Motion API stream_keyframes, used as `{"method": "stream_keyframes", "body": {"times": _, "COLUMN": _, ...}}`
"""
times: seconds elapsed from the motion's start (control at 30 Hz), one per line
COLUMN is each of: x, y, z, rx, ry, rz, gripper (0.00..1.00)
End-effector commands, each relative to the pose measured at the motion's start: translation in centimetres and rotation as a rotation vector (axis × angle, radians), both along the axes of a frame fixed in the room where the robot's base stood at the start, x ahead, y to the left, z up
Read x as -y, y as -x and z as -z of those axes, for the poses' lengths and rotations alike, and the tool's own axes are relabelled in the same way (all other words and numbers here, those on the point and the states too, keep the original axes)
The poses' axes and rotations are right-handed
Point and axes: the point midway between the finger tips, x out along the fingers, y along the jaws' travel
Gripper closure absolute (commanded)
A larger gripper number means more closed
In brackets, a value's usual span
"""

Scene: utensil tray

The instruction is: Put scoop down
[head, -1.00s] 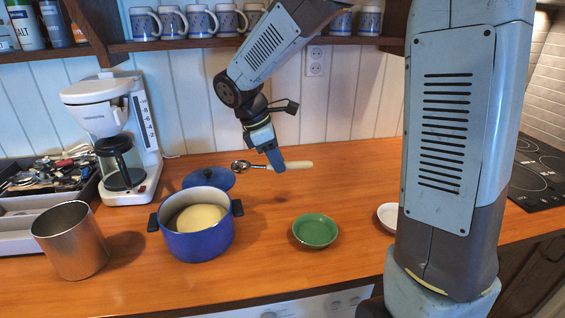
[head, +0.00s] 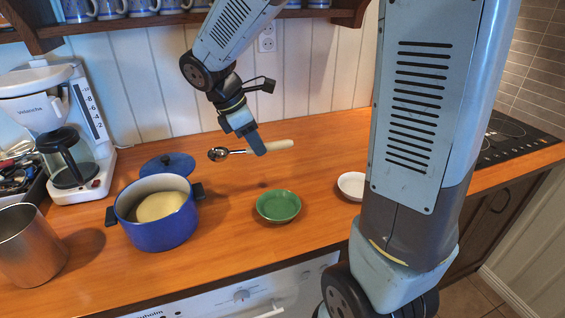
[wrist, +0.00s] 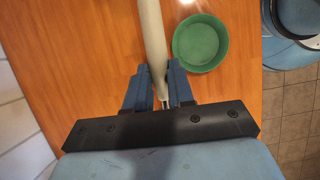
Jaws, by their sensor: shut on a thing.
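The scoop (head: 275,147) has a metal bowl at its left end and a pale handle at its right. My gripper (head: 258,146) is shut on the scoop near where the handle meets the metal. It holds the scoop roughly level above the wooden counter. In the wrist view the pale handle (wrist: 152,35) stands up between the blue fingers (wrist: 158,88); the scoop's bowl is hidden there.
A green bowl (head: 278,206) sits on the counter below the scoop, and a white dish (head: 351,185) is to its right. A blue pot (head: 160,231) with pale contents, its lid (head: 167,164), a metal canister (head: 30,250) and a coffee maker (head: 70,140) stand left. Counter around the green bowl is clear.

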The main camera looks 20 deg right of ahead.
Motion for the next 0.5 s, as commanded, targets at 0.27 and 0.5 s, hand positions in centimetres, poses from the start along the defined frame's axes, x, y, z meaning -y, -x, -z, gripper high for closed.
{"method": "stream_keyframes", "body": {"times": 0.27, "x": 4.6, "y": 4.8, "z": 0.0, "rx": 0.0, "ry": -0.005, "rz": -0.03, "gripper": 1.0}}
{"method": "stream_keyframes", "body": {"times": 0.5, "x": 6.1, "y": 6.5, "z": 0.3, "rx": -0.003, "ry": -0.014, "rz": -0.042, "gripper": 1.0}}
